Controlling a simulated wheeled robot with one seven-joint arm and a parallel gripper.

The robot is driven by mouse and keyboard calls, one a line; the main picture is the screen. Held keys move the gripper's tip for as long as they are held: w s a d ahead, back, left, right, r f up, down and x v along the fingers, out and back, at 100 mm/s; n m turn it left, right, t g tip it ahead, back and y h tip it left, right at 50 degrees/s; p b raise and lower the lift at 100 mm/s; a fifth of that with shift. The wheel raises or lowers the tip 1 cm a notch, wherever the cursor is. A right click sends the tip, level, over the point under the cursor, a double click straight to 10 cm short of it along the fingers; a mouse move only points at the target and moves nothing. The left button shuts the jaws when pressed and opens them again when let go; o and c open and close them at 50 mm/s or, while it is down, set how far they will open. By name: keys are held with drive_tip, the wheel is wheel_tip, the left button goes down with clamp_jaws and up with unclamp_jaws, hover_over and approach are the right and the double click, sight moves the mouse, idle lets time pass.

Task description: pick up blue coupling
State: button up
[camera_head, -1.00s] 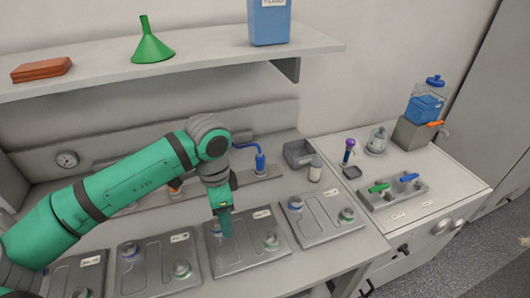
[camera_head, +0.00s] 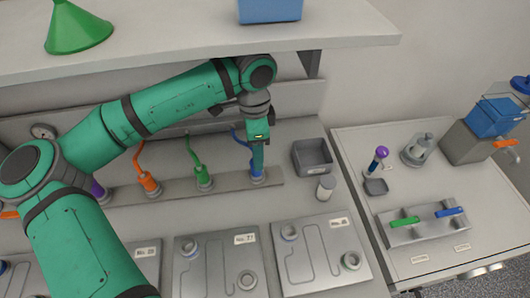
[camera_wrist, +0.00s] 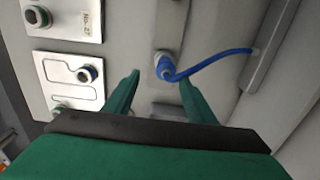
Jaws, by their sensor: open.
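The blue coupling (camera_head: 257,179) stands at the right end of a grey rail, with a blue hose bending up behind it. My open gripper (camera_head: 258,158) is right above it in the head view and hides part of it. In the wrist view the blue coupling (camera_wrist: 165,68) lies between and just beyond the two green fingertips of my gripper (camera_wrist: 160,82), closer to the right one. Its hose runs off to the right. The jaws hold nothing, and I cannot tell whether they touch the coupling.
Green (camera_head: 203,176) and orange (camera_head: 149,185) couplings stand left on the same rail (camera_head: 228,180). A grey bin (camera_head: 313,157) and a white-capped jar (camera_head: 325,188) are to the right. Flat plates (camera_head: 320,262) lie in front. A shelf (camera_head: 190,42) hangs above my arm.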

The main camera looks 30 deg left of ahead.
drive_tip(key=shift+w, duration=0.3)
drive_tip(key=shift+w+f, duration=0.1)
drive_tip(key=shift+f, duration=0.2)
drive_tip(key=shift+a+f, duration=0.2)
drive_tip(key=shift+f, duration=1.55)
drive_tip(key=shift+a+f, duration=0.15)
drive_tip(key=shift+f, duration=1.55)
drive_tip(key=c, duration=1.2)
